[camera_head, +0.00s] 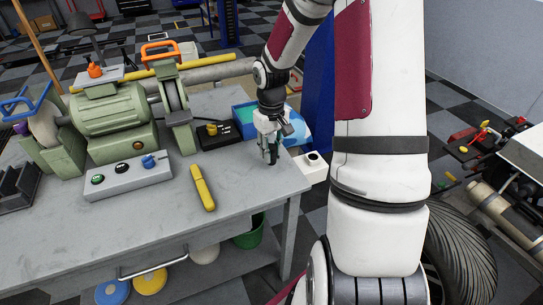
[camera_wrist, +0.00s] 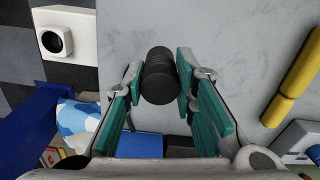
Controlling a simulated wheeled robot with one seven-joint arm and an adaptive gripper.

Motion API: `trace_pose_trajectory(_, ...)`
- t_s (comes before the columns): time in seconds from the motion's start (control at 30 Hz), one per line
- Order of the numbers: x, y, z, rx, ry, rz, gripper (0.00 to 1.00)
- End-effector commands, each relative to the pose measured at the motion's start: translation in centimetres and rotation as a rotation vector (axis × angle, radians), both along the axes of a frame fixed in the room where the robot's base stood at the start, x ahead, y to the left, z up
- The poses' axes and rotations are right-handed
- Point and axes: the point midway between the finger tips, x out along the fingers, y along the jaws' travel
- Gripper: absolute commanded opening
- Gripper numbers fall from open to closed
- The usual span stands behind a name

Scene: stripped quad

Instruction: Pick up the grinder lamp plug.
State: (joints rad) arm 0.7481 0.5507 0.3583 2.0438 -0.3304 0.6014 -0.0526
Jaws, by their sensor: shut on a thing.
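My gripper (camera_head: 270,154) is low over the right end of the grey workbench (camera_head: 250,185). In the wrist view my gripper (camera_wrist: 158,90) is shut on a small black ribbed cylinder (camera_wrist: 160,75), which looks like the plug. The cylinder sits between the teal finger pads near their tips. In the head view the plug is mostly hidden by the fingers, and I cannot tell whether it touches the bench top. The green bench grinder (camera_head: 115,115) stands on the left, with a dark lamp shade (camera_head: 83,25) above it.
A yellow marker-like tool (camera_head: 202,187) and a grey switch box (camera_head: 127,178) lie left of my gripper. A black box with a yellow knob (camera_head: 215,134) is behind. A white box with a round black socket (camera_head: 311,163) sits at the bench's right edge. The front right bench top is clear.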

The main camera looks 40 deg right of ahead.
Motion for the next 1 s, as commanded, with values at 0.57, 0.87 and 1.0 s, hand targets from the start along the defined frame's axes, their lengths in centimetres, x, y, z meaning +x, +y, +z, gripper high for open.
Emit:
trace_pose_trajectory(0.57, -0.2, -13.2, 1.3, 0.0, -0.001, -0.004, 0.0)
trace_pose_trajectory(0.87, -0.3, -15.9, 1.6, 0.001, 0.0, -0.001, 0.0)
trace_pose_trajectory(1.0, -0.3, -16.0, 1.6, 0.001, 0.001, 0.0, 0.0)
